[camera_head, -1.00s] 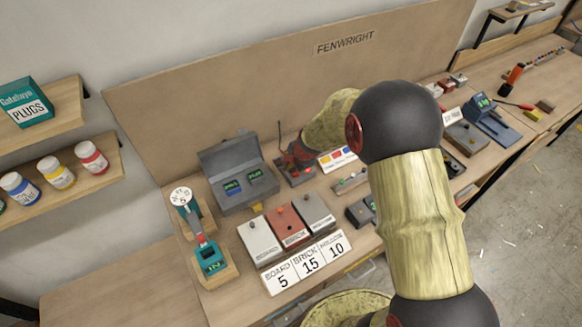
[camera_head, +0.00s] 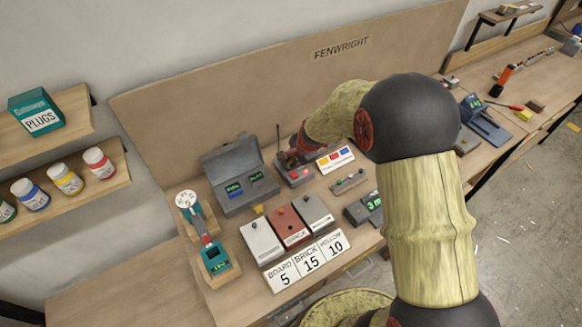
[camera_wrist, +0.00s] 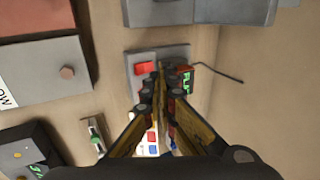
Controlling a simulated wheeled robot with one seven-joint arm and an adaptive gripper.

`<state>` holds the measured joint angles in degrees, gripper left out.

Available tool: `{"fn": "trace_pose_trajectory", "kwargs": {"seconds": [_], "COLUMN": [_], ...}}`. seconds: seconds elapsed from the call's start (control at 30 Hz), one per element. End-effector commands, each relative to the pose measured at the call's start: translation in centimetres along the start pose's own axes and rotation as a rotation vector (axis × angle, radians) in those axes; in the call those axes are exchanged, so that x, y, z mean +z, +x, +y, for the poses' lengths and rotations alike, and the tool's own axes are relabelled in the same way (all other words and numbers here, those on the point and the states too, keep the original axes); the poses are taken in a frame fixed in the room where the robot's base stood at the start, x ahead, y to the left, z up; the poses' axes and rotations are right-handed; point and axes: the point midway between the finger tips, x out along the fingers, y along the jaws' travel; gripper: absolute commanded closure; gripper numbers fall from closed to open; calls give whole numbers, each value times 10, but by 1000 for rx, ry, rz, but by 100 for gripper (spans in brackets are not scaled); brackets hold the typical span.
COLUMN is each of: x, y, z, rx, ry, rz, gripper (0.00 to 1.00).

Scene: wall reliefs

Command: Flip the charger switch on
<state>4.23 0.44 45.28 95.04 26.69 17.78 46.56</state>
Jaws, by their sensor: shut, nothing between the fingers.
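The charger (camera_head: 294,173) is a small grey box with an antenna-like wire, at the back of the bench, right of the open grey case. In the wrist view its grey base (camera_wrist: 135,85) carries a red switch (camera_wrist: 145,68) at the left and a dark block with a green display (camera_wrist: 186,80) at the right. My gripper (camera_wrist: 163,88) is shut and empty, its fingertips over the charger between the switch and the display block. Whether they touch it I cannot tell. In the head view my gripper (camera_head: 303,150) is partly hidden by my wrist.
An open grey case (camera_head: 240,185) stands left of the charger. A card with coloured squares (camera_head: 335,159) lies to its right. Board, brick and hollow blocks (camera_head: 290,227) stand in front, with a display box (camera_head: 365,209) to their right. The backboard (camera_head: 230,90) rises behind.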

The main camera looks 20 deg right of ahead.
Motion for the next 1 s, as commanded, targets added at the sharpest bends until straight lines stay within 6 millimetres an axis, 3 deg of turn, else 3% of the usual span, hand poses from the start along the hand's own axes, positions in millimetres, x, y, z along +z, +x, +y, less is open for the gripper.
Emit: {"fn": "trace_pose_trajectory", "kwargs": {"seconds": [0.2,0.4,1.0], "x": [0,0,0], "y": [-45,-67,-74], "z": [-13,-19,-20], "rx": [-1,1,2], "ry": [0,1,2], "rz": [0,0,-1], "gripper": [100,100,100]}}
